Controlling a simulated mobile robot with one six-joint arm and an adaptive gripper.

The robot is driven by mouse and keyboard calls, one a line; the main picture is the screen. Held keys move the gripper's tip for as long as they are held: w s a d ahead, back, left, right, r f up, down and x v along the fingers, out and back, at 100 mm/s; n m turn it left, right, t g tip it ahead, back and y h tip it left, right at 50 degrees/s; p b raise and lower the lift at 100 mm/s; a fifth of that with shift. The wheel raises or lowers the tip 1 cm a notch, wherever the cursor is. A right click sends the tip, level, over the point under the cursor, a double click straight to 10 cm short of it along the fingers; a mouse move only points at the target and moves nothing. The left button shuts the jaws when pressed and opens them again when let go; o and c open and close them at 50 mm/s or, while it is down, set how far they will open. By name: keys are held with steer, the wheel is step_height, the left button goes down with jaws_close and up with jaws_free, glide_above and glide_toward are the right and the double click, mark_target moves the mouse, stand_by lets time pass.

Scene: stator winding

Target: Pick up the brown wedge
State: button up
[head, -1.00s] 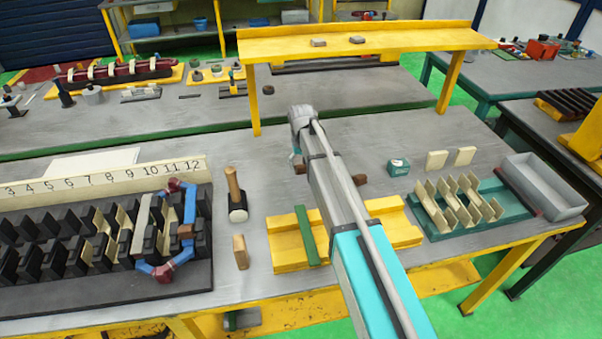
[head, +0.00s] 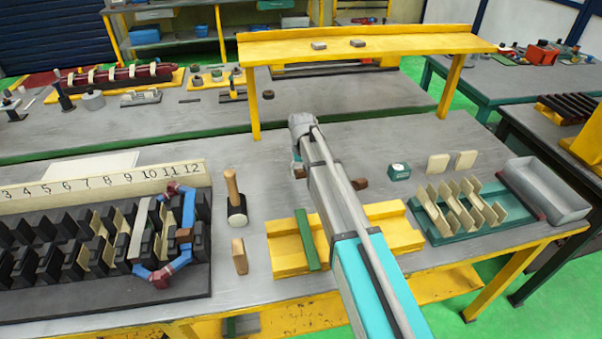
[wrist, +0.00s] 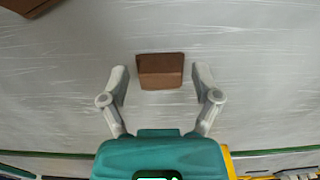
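A brown wedge (wrist: 160,71) lies on the grey tabletop between and slightly ahead of my gripper's fingertips in the wrist view. My gripper (wrist: 160,76) is open, with one finger on each side of the wedge and a visible gap to both. In the head view a small brown piece (head: 299,171) shows at the end of my arm, partly covered by it. A second brown block (head: 361,184) lies just right of my arm. A brown block corner (wrist: 27,5) shows at the top left of the wrist view.
A black slotted stator block (head: 110,290) with a blue and red coil stands left. A mallet (head: 236,200) and a tan block (head: 240,256) lie beside it. A yellow fixture (head: 285,258) is under my arm. A yellow shelf (head: 350,42) spans behind.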

jaws_close()
steer(key=shift+r, duration=0.1)
step_height(320, 180, up, 3)
steer(key=p, duration=0.2)
steer(key=shift+f+p, duration=0.2)
steer(key=shift+p, duration=0.2)
steer(key=s+d+r+p, duration=0.5)
steer(key=s+r+p, duration=0.5)
steer(key=s, duration=0.3)
stand_by(0.8)
steer(key=shift+d, duration=0.1)
